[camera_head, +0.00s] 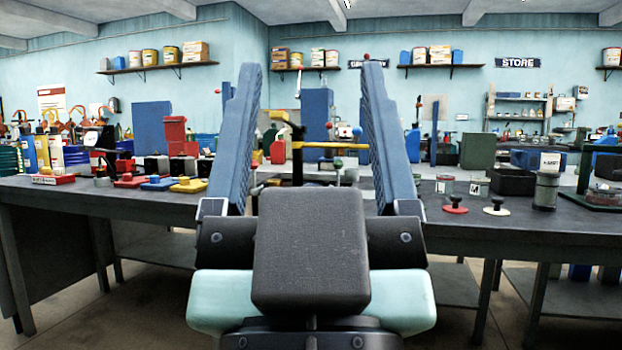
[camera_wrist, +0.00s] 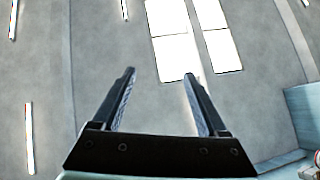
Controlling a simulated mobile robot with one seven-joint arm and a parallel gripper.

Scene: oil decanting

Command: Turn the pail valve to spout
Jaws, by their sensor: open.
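My gripper (camera_head: 311,68) fills the middle foreground of the head view. Its two blue-grey fingers are spread wide and point up, with nothing between them. In the wrist view my gripper (camera_wrist: 159,73) is also open and empty against the ceiling. Between the fingers in the head view, a yellow bar (camera_head: 318,145) shows behind, with a small green ball (camera_head: 338,163) below it and a red ball (camera_head: 328,125) above it. I cannot tell which part is the pail valve; my gripper and wrist hide much of that area. No contact with the bench fittings shows.
Wall shelves hang behind.

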